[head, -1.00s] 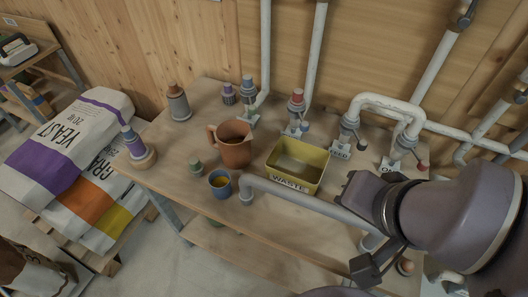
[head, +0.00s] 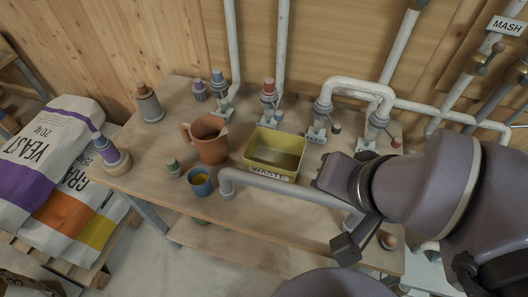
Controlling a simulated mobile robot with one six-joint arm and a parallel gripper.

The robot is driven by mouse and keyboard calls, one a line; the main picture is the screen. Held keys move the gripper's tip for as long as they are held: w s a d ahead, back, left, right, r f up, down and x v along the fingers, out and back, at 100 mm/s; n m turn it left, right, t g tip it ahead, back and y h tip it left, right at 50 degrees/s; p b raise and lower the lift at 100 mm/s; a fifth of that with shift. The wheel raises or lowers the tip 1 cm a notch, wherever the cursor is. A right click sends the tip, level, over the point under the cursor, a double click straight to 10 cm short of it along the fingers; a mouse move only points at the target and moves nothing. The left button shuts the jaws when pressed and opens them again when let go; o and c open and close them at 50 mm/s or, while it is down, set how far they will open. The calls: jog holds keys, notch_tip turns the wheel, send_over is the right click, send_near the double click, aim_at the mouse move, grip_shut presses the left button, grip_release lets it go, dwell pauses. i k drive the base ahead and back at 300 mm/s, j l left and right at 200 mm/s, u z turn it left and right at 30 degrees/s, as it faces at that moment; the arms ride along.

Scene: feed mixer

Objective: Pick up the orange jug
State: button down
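The orange jug (head: 211,140) stands upright on the wooden table, left of the yellow waste bin, with its handle pointing left and its open top showing. My gripper (head: 335,177) is at the end of my purple-grey arm, on the right of the head view. It appears over the bin's right side, well apart from the jug. Its fingers are dark and seen from behind, so I cannot tell whether they are open or shut. Nothing shows held in it.
A blue cup (head: 200,183) and a small green-topped weight (head: 173,167) stand just before the jug. The yellow waste bin (head: 274,152) and a grey pipe (head: 285,190) lie between jug and arm. Bottles (head: 149,104) stand at back left. Sacks (head: 50,160) lie left of the table.

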aim_at(209, 133)
jog(key=i+j+z, duration=0.15)
jog(key=j, duration=0.5)
jog(key=j+z, duration=0.1)
jog(key=j, duration=0.5)
